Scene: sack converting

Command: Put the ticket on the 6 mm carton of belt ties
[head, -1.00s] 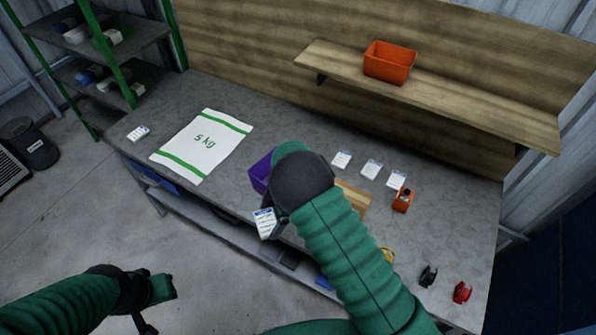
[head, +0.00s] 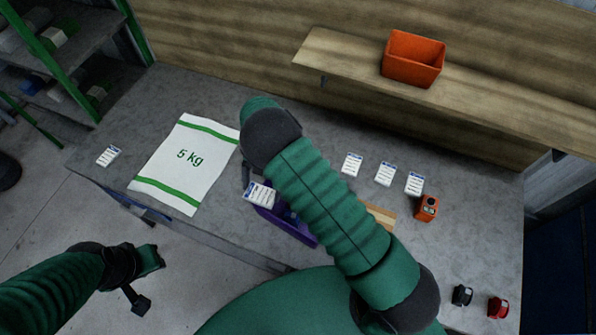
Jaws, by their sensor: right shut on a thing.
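My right gripper (head: 251,181) is shut on a white ticket (head: 260,195) with a blue top edge and small print. It holds the ticket above the bench, at the left end of a purple bin (head: 300,233). My arm hides part of the bin. My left gripper (head: 147,280) is open and empty over the floor in front of the bench. I cannot make out a carton marked 6 mm. Several similar white cards with blue tops lie on the bench: three in a row (head: 385,174) right of my arm, one (head: 108,155) at the far left.
A white 5 kg sack (head: 187,165) with green bands lies flat on the grey bench (head: 460,235). An orange device (head: 426,208), a black item (head: 462,295) and a red item (head: 498,307) stand at right. An orange bin (head: 413,59) is on the wooden shelf (head: 345,62).

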